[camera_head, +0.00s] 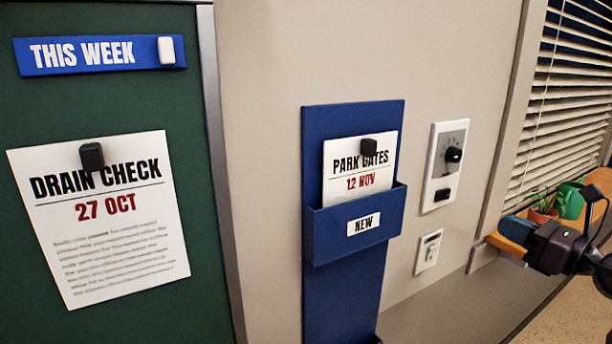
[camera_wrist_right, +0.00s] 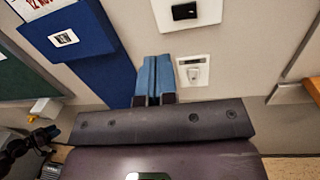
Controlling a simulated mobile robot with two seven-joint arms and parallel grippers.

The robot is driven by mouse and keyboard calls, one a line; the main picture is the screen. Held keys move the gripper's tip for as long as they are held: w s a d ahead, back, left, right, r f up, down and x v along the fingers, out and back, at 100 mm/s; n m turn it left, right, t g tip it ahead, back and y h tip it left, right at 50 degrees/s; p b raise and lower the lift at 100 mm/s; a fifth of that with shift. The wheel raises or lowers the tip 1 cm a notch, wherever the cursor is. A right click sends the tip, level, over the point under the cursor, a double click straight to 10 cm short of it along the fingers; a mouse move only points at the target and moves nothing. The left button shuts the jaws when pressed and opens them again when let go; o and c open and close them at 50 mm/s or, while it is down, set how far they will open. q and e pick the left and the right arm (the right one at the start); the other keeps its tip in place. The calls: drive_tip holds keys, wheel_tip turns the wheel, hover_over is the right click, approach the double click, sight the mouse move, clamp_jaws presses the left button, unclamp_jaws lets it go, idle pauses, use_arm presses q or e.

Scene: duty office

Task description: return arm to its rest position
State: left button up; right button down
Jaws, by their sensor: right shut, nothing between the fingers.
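My right gripper (camera_head: 518,230) is at the right of the head view, in front of the window sill. Its blue fingers are together, with nothing between them. In the right wrist view the shut fingers (camera_wrist_right: 153,76) point at the wall, beside the small white wall plate. The gripper is apart from the cards and the blue holder. A dark jointed part, seemingly my left arm with its gripper (camera_wrist_right: 46,133), shows at the lower left of the wrist view, too small to tell its jaws.
A green board (camera_head: 100,107) holds a "DRAIN CHECK" card (camera_head: 120,255). A blue holder (camera_head: 340,285) marked "NEW" holds a "PARK GATES" card (camera_head: 350,185). A dial panel (camera_head: 437,175) and a white plate (camera_head: 428,250) are on the wall. A potted plant (camera_head: 541,216) stands on the sill.

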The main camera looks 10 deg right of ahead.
wheel_tip(320, 180, down, 19)
drive_tip(key=s+a+m+t+h, duration=0.1)
drive_tip(key=m+h, duration=0.5)
drive_tip(key=m, duration=1.1)
drive_tip(key=s+a+m+t+h, duration=0.15)
drive_tip(key=m+h, duration=0.35)
drive_tip(key=m, duration=1.1)
drive_tip(key=s+a+f+m+g, duration=0.2)
drive_tip(key=s+a+f, duration=0.2)
drive_tip(key=f, duration=0.3)
drive_tip(key=s+a+f+m+g+y, duration=0.1)
drive_tip(key=s+a+f+m+g, duration=0.1)
drive_tip(key=s+a+f, duration=0.2)
drive_tip(key=s+a+f+m+g, duration=0.3)
drive_tip(key=s+a+f, duration=0.1)
drive_tip(key=s+f, duration=0.5)
drive_tip(key=shift+s+a+f+y, duration=0.15)
drive_tip(key=shift+s+f+y, duration=0.2)
drive_tip(key=shift+f, duration=0.45)
drive_tip(key=shift+w, duration=0.1)
